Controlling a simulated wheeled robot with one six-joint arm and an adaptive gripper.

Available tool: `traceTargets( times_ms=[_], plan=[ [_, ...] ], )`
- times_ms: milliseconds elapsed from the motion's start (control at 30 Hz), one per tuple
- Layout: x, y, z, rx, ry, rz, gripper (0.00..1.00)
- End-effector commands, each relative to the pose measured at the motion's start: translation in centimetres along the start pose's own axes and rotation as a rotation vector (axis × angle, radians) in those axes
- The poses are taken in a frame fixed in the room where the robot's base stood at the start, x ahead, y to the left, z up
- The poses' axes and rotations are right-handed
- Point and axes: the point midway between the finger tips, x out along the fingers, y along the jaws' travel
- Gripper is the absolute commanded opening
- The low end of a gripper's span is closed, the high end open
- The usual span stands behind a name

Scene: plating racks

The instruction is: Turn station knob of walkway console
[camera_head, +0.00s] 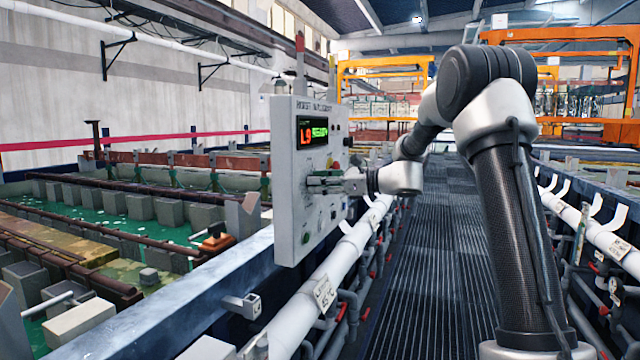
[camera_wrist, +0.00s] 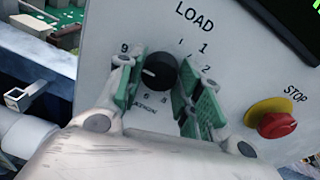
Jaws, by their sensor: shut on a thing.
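The walkway console (camera_head: 285,190) is a pale grey panel facing the walkway, left of centre in the head view. Its display (camera_head: 312,131) shows red "L9" beside green text. The station knob (camera_wrist: 159,71) is round and black, under the word LOAD, with numbers around it; a pale mark shows on its left side, toward the 9. My gripper (camera_head: 322,184) reaches the panel from the right.
A red STOP button (camera_wrist: 277,124) on a yellow base sits right of the knob, close to my right finger. A blue rail (camera_head: 190,310) and white pipe (camera_head: 345,250) run below the console. The grated walkway (camera_head: 425,270) is clear.

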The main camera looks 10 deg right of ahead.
Motion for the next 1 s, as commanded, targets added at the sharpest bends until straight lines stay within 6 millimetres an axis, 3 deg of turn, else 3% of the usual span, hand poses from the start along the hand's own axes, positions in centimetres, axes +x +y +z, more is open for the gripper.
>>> traceTargets(
  times_ms=[467, 500, 600, 1000],
  plan=[
    [-0.05, 0.02, -0.21, 0.018, 0.002, 0.001, 0.12],
    [-0.05, 0.02, -0.22, 0.018, 0.003, 0.001, 0.37],
    [-0.04, 0.02, -0.19, 0.018, 0.002, 0.001, 0.55],
    [-0.52, -0.03, -0.06, 0.016, 0.000, 0.000, 0.57]
  ],
)
